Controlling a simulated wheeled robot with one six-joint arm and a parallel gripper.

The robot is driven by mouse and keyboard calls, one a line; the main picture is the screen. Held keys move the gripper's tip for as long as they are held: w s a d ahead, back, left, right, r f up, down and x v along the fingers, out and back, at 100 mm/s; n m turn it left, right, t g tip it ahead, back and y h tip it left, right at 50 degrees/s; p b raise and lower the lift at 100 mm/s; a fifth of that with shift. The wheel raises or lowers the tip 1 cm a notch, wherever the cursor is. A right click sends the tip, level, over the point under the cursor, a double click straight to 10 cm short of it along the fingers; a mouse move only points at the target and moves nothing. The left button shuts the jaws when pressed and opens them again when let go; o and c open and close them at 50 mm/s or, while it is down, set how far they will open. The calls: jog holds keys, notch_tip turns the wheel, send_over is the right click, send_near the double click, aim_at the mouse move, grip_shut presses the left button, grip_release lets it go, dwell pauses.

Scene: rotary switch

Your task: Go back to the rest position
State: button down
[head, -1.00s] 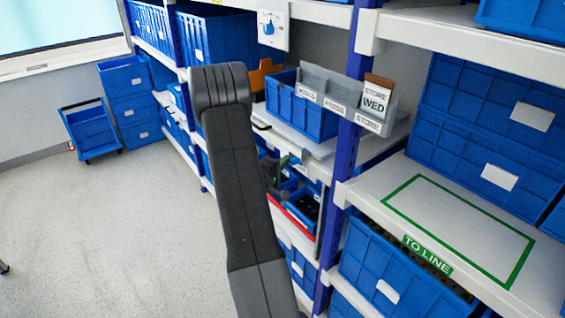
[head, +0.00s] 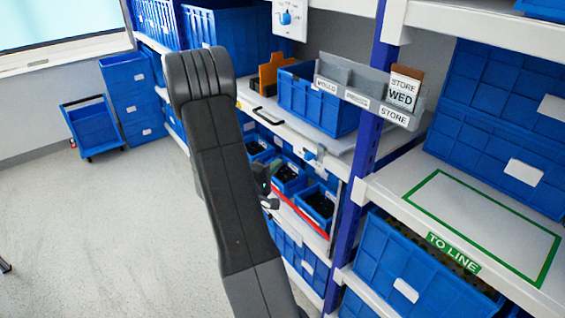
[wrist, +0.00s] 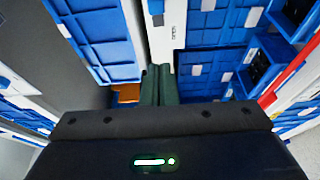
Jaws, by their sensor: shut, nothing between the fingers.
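My gripper shows in the wrist view (wrist: 158,72), its two dark green fingers closed together with nothing between them. In the head view my black arm rises through the middle of the picture and hides most of the gripper; only a small part shows at the arm's right edge, in front of the shelf bins. The rotary switch (head: 287,17), a blue knob on a white plate, is at the top of the head view on the rack. The gripper is well below it and apart from it. The knob's exact setting is too small to tell.
A blue bin (head: 318,98) stands on the white shelf behind a grey card holder (head: 370,100). Small bins with dark parts (head: 318,205) sit below, close to my arm. A blue post (head: 365,140) stands to the right.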

jog(key=shift+s+a, duration=0.3)
jog(key=shift+s, duration=0.1)
